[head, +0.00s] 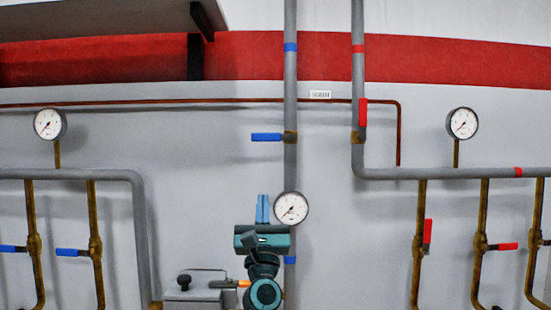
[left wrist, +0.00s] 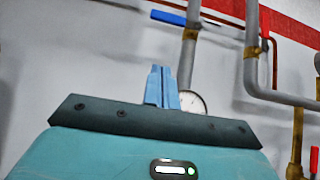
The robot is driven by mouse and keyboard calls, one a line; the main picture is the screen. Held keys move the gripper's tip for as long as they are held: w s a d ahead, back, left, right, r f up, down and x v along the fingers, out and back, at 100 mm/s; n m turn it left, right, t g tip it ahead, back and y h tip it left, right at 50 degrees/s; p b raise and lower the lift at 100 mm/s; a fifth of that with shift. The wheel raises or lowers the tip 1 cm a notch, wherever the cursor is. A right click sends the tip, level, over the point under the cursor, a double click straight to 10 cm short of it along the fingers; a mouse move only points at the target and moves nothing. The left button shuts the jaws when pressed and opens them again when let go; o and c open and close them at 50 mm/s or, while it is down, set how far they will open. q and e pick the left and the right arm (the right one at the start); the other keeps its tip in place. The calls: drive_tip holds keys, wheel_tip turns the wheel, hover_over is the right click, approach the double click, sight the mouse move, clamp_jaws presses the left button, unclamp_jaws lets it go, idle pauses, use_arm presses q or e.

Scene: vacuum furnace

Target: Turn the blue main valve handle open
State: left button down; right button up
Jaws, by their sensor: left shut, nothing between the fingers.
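A blue valve handle (head: 267,137) sticks out horizontally to the left from a brass valve body (head: 290,137) on the central vertical grey pipe. It lies crosswise to that pipe. The handle also shows at the top of the left wrist view (left wrist: 168,17). My left gripper (head: 262,209) points up below the handle, apart from it, just left of a round gauge. Its light-blue fingers are together and empty, as the left wrist view (left wrist: 161,85) also shows. My right gripper is not in view.
A gauge (head: 291,208) sits close to the right of my left fingers. A red handle (head: 363,112) is on the neighbouring pipe. Smaller blue handles (head: 72,252) are at lower left, red ones (head: 427,234) at lower right. The wall between fingers and blue handle looks clear.

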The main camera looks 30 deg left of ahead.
sight(273, 137)
use_arm(q)
drive_tip(key=shift+s, duration=0.1)
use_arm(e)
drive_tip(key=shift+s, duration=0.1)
use_arm(q)
drive_tip(key=shift+r, duration=0.1)
drive_tip(key=s+d+r+p+x, duration=0.1)
drive_tip(key=p+x, duration=0.4)
drive_tip(key=x, duration=0.7)
drive_tip(key=shift+r, duration=0.7)
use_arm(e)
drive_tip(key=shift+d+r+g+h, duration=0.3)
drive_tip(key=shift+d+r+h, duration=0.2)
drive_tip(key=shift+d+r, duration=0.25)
use_arm(q)
drive_tip(key=shift+a, duration=0.1)
drive_tip(key=shift+a, duration=0.1)
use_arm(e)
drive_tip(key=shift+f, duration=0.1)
